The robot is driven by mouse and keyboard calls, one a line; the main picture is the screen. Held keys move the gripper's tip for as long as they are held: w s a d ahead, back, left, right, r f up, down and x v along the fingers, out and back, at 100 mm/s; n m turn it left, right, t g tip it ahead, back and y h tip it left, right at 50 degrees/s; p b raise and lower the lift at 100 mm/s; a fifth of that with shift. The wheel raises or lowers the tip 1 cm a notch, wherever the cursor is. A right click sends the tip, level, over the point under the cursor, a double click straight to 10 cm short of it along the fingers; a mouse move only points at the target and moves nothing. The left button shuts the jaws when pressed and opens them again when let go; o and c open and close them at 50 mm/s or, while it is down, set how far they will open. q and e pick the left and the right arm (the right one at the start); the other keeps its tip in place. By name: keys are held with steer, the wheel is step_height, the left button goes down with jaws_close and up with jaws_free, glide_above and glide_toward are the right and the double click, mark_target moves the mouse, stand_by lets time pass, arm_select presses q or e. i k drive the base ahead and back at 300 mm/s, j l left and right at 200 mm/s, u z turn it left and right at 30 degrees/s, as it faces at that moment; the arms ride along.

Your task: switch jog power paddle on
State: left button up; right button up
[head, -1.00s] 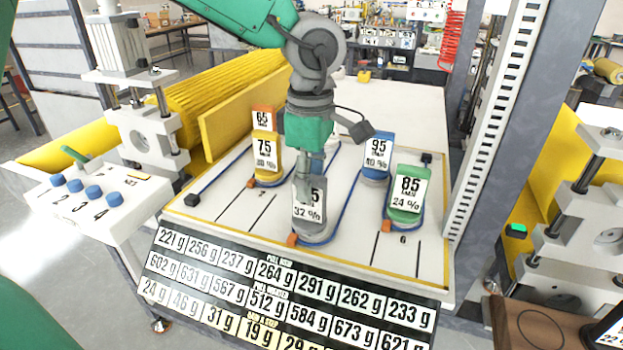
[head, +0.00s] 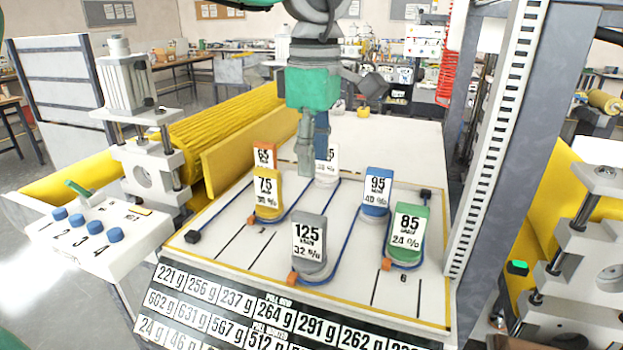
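A white control box (head: 100,231) at the left carries several blue knobs with numbers and a green lever (head: 77,188) that looks like a paddle. No label naming the jog power paddle is readable. My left gripper (head: 308,168) hangs pointing down over the white table, far to the right of the box and touching neither box nor lever. It is seen edge-on, so its finger gap does not show. No held object is visible. My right gripper is not in view.
Several labelled blocks with blue cords, among them a grey one (head: 308,243) and a green one (head: 407,232), stand on the white table (head: 345,297). A roller press (head: 150,158) stands behind the box. A perforated post (head: 500,130) rises at the right.

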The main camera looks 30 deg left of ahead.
mark_target(71, 184)
steer(key=k, duration=1)
